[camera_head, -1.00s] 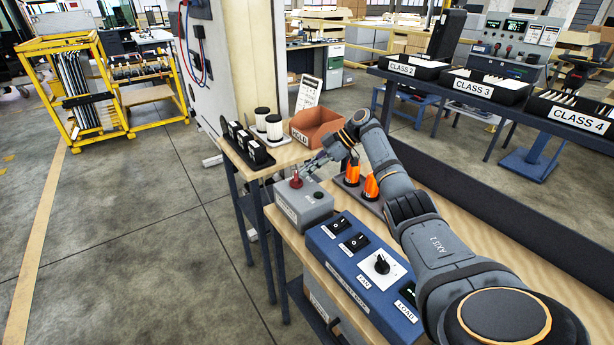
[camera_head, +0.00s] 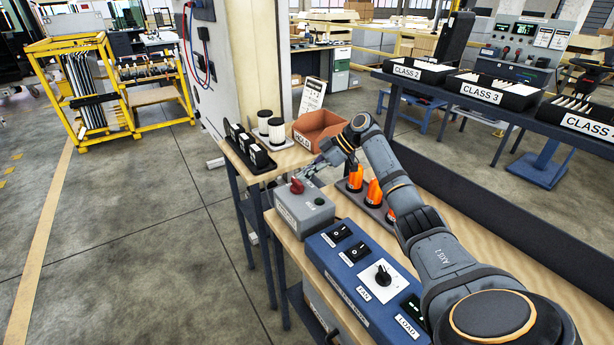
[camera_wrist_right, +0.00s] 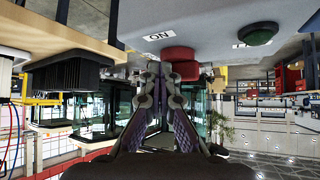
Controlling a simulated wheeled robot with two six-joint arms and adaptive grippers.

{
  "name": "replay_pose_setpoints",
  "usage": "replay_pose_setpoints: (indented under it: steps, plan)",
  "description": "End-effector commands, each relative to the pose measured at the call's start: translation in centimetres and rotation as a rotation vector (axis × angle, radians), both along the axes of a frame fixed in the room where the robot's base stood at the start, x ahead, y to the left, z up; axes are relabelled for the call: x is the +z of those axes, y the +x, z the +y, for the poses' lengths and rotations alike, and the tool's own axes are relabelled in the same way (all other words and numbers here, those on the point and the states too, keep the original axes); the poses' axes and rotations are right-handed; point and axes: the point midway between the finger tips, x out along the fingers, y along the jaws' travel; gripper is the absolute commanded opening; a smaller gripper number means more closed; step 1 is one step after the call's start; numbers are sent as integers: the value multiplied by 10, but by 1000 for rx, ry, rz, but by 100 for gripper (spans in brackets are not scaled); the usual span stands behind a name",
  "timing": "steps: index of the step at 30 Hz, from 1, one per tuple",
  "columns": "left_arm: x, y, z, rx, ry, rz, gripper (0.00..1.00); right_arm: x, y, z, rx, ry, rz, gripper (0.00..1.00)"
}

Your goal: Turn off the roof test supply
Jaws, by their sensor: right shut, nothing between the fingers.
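The grey supply box (camera_head: 299,211) stands on the wooden bench with a red knob (camera_head: 297,186) and a small round dark lamp or button (camera_head: 319,201) on top. In the wrist view the red knob (camera_wrist_right: 181,66) sits beside an "ON" label, and a green dome (camera_wrist_right: 259,35) is to its right. My right gripper (camera_head: 306,175) is shut and empty, its fingertips close beside the knob on the far side. In the wrist view my fingertips (camera_wrist_right: 167,70) overlap the knob's edge; whether they touch it I cannot tell. My left gripper is not in view.
A blue panel (camera_head: 345,290) with two rockers and a black dial stands in front of the grey box. Orange pieces (camera_head: 373,193) stand under my right arm. An orange-brown bin (camera_head: 318,128), white cylinders (camera_head: 276,130) and a black rack (camera_head: 262,163) are behind.

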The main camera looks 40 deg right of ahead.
Motion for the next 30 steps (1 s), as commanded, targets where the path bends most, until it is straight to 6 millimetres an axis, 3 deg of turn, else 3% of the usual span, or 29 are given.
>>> replay_pose_setpoints:
  steps: [6, 16, 30]
  plan:
    - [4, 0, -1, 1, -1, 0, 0, -1, -3, 12, 10, 8, 2, 0]
    - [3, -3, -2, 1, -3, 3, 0, 2, -5, 10, 12, 12, 2, 0]
    - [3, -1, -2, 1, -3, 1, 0, 64, -41, -58, -1, 7, -2, 0]
